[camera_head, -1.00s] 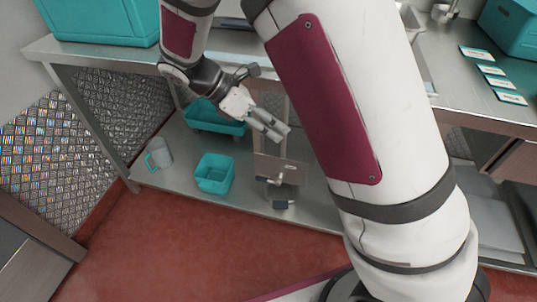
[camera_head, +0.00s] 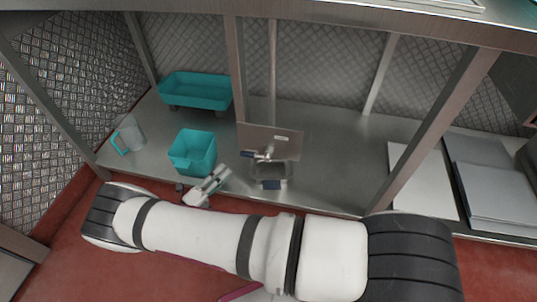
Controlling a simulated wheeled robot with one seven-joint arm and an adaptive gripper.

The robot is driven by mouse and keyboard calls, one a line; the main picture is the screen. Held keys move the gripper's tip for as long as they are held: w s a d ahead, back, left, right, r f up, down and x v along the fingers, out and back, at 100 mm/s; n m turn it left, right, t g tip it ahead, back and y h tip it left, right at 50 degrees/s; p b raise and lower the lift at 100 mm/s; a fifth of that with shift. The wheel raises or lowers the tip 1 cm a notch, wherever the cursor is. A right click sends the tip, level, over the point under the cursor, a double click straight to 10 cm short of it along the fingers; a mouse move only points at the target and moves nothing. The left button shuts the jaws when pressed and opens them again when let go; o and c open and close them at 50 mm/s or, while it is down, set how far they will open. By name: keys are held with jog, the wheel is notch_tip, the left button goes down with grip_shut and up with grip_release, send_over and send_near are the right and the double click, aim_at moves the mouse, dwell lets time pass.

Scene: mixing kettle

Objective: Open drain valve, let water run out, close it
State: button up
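The drain valve (camera_head: 262,155) sticks out from a metal plate at the middle of the lower shelf, with a small lever, dark at its left end (camera_head: 247,153). A small metal basin (camera_head: 271,171) is below it, and no running water can be made out. My gripper (camera_head: 224,178) is low in front of the shelf, left of the valve and apart from it. It lies just right of and in front of a teal square bin (camera_head: 193,152). Its fingers are small in the picture, and whether they are parted cannot be told. Nothing shows between them.
A clear jug with a teal handle (camera_head: 127,136) and a long teal tub (camera_head: 196,91) stand on the shelf (camera_head: 335,160). Metal table legs rise at left and right (camera_head: 435,130). Flat grey and white panels (camera_head: 425,180) lie on the right. The shelf right of the valve is bare.

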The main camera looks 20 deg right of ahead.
aim_at(247, 153)
notch_tip(247, 153, down, 4)
jog(key=n+t+b, duration=0.1)
jog(key=n+t, duration=0.1)
jog(key=n, duration=0.1)
jog(key=shift+f+x, duration=0.2)
jog(key=shift+x, duration=6.2)
jog(key=shift+w+d, duration=0.15)
jog(key=shift+w, duration=0.05)
jog(key=shift+r, duration=0.1)
grip_shut()
